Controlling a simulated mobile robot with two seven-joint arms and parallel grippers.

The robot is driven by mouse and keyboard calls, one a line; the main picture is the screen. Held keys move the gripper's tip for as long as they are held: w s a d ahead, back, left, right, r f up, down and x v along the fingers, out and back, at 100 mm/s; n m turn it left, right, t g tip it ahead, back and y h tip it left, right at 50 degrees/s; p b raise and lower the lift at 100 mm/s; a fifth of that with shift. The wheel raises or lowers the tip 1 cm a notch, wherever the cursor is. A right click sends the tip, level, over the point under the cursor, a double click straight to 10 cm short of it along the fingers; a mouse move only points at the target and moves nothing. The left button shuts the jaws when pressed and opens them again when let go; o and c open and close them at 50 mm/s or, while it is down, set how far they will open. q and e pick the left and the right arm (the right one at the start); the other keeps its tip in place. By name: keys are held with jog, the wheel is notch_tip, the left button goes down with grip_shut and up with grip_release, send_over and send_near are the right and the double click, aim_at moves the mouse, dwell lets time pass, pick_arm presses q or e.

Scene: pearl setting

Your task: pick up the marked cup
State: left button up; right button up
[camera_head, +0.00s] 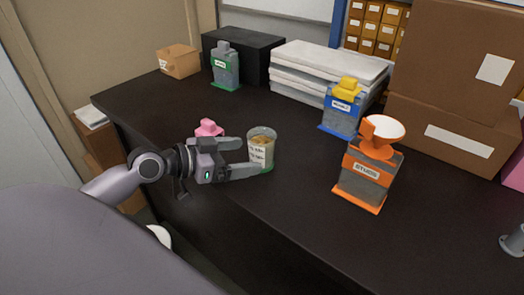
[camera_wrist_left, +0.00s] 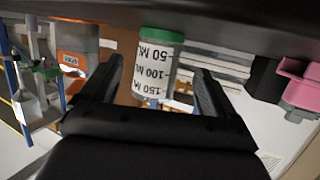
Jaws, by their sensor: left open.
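The marked cup (camera_head: 261,149) is a clear cup with a white label, a green base and tan contents, upright on the dark table. In the left wrist view the cup (camera_wrist_left: 155,72) appears upside down, with its 50, 100 and 150 ML marks readable. My left gripper (camera_head: 254,157) is open, its fingers reaching toward the cup from the left. In the left wrist view the cup stands between the two spread fingers (camera_wrist_left: 158,75), with gaps showing on both sides. Whether either finger touches it I cannot tell. My right gripper is not in view.
A pink object (camera_head: 209,128) stands just behind my left gripper. An orange "STUDS" dispenser (camera_head: 366,175) and a blue one with a yellow top (camera_head: 343,108) stand right of the cup. Cardboard boxes (camera_head: 450,70) are at the back right. The table front (camera_head: 330,235) is clear.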

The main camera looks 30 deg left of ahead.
aim_at(251, 155)
pick_arm(q)
jog(key=shift+x, duration=2.15)
jog(key=c, duration=1.2)
